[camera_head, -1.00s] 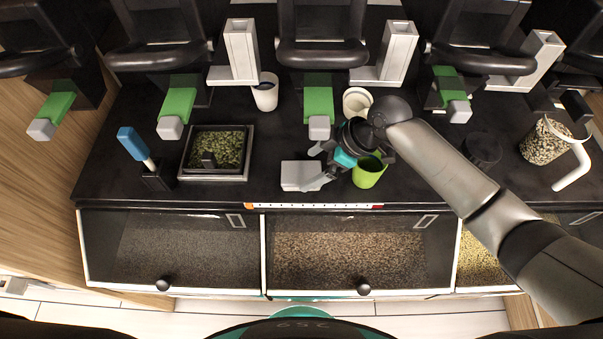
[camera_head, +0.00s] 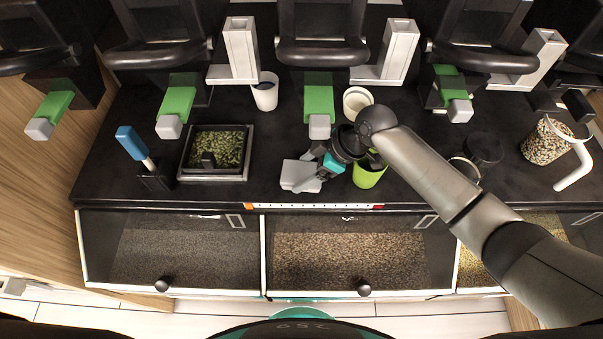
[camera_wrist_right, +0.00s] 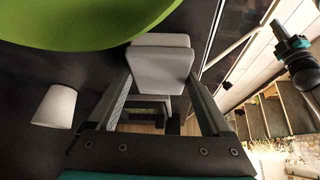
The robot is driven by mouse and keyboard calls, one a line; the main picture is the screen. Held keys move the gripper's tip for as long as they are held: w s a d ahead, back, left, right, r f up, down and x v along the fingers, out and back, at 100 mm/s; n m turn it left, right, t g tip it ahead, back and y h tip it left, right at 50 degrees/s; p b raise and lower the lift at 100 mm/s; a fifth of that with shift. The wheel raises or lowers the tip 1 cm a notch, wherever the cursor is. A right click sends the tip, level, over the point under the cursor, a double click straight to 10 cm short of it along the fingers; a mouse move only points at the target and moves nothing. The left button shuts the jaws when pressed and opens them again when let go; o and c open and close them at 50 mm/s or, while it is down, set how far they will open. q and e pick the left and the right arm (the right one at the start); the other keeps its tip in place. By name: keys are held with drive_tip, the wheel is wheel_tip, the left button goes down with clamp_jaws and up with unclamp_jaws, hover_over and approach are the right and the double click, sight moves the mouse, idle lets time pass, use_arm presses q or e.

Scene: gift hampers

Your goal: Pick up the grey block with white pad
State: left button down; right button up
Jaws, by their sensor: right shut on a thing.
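The grey block with white pad (camera_head: 295,174) is on the dark counter in front of the middle dispenser, left of the green cup. My right gripper (camera_head: 311,174) is shut on it, with the fingers along its sides. In the right wrist view the block (camera_wrist_right: 161,66) shows pale grey between the two fingers of the right gripper (camera_wrist_right: 160,88). Its underside is hidden, so I cannot tell whether it touches the counter. My left gripper is not in view.
A green cup (camera_head: 369,176) stands close to the right gripper, and a white cup (camera_head: 265,94) stands behind. A tray of green seeds (camera_head: 215,148) and a blue-handled tool (camera_head: 132,143) are at left. Grain drawers (camera_head: 350,258) run along the front edge.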

sight(291, 171)
drive_tip(key=shift+c, duration=1.3)
drive_tip(key=shift+r, duration=0.6)
wheel_tip(291, 171, up, 3)
drive_tip(key=shift+f+p, duration=0.1)
drive_tip(key=shift+p, duration=0.35)
drive_tip(key=s+p, duration=0.1)
drive_tip(key=s, duration=1.7)
drive_tip(key=shift+f, duration=0.25)
